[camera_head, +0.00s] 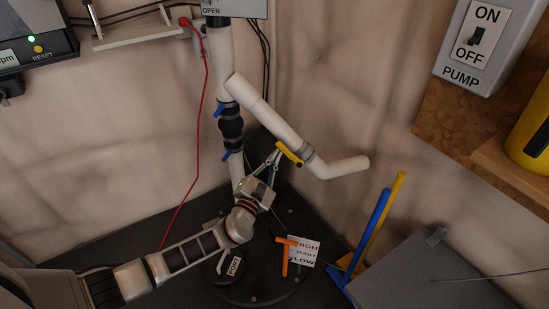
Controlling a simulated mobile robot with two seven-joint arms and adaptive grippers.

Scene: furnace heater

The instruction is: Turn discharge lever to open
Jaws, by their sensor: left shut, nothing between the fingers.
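A yellow lever (290,154) sits on the white pipe (262,112) that slopes down to the right and ends in an open spout. I take it for the discharge lever; no label on it is readable. My left gripper (278,151) comes up from below left, with its fingertips at the upper left end of the yellow lever. Its fingers are shut with nothing between them. I cannot tell whether they touch the lever. My right gripper is not in view.
Blue valve handles (221,109) sit on the upright pipe. An orange lever (286,252) stands by a HIGH/START/LOW sign (305,252). Blue and yellow bars (370,236) rise at the right beside a grey panel (425,278). A pump switch box (485,45) hangs upper right.

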